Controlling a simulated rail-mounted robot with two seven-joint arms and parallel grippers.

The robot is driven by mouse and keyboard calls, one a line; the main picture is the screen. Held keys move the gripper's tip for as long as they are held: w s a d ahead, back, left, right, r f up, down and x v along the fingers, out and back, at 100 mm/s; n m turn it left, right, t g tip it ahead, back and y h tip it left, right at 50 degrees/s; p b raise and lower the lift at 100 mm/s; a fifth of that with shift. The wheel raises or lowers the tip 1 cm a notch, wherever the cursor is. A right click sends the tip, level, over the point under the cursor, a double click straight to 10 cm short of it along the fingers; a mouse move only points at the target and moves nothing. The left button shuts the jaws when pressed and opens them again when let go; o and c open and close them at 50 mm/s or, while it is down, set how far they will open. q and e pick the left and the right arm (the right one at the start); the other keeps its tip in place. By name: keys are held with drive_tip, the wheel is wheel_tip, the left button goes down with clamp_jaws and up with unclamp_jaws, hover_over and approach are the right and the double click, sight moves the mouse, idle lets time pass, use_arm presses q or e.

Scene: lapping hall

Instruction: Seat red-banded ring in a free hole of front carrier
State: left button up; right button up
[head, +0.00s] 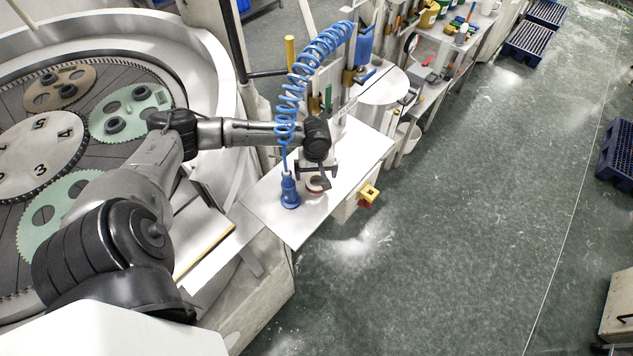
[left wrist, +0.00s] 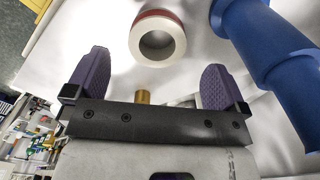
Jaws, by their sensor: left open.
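The red-banded ring (head: 315,188) lies on the white side table under my left gripper. In the left wrist view the ring (left wrist: 158,14) is pale with a red band, beyond the fingertips and between their lines. My left gripper (head: 317,172) is open and empty; its two purple pads show in the left wrist view (left wrist: 155,65), apart from the ring. The front carrier (head: 73,188) is a green toothed disc on the lapping plate at the left, partly hidden by my arm; an open hole shows in it. My right gripper is out of view.
A blue tool (head: 290,192) on a coiled blue hose (head: 290,100) stands just left of the ring, close to my gripper. Another green carrier (head: 150,97) holds dark rings; a brown carrier (head: 45,103) lies behind. The white side table (head: 288,228) is clear in front.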

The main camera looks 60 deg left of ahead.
sight(317, 181)
use_arm(q)
drive_tip(key=shift+w+f+p, duration=0.15)
drive_tip(key=shift+f+p, duration=0.4)
drive_tip(key=shift+f, duration=2.2)
drive_tip(key=shift+c, duration=0.4)
drive_tip(key=c, duration=1.1)
drive_tip(key=shift+r, duration=0.15)
